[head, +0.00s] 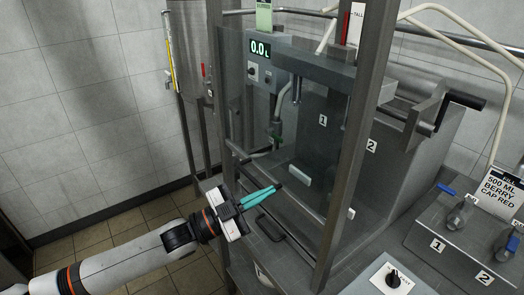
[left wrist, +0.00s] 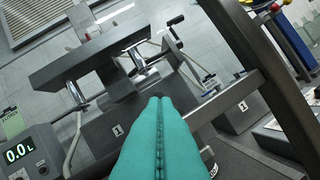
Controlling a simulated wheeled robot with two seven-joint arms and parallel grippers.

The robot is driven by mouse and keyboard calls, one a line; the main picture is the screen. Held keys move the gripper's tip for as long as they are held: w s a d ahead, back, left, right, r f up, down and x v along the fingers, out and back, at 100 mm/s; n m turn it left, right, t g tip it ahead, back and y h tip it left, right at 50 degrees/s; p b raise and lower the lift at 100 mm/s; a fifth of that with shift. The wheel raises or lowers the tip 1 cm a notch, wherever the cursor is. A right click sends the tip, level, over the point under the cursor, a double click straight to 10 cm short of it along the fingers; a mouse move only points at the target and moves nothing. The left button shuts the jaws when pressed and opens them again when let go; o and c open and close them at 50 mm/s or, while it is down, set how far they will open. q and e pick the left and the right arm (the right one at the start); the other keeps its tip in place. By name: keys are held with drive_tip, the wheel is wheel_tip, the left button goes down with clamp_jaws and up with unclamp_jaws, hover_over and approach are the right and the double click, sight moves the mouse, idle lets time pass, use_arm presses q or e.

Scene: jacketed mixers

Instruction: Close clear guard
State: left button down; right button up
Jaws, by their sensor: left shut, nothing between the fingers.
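The clear guard (head: 240,100) is a faint see-through pane at the front of the grey mixer station, between steel posts. Its edges are hard to make out, and I cannot tell how far it stands open. A dark bar handle (head: 270,229) shows low at the front of the station. My left gripper (head: 277,187) has teal fingers, shut and empty, pointing right into the lower front of the station, above the handle. In the left wrist view the shut fingers (left wrist: 158,105) point at the machine's inside. My right gripper is not in view.
A steel post (head: 352,140) rises just right of my left gripper. A volume display (head: 260,50) reads 0.0 L. A black crank (head: 464,100) sticks out at the right. Tiled floor lies open at the left.

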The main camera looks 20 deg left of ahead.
use_arm(q)
wheel_tip(320, 180, down, 17)
drive_tip(key=b, duration=0.9)
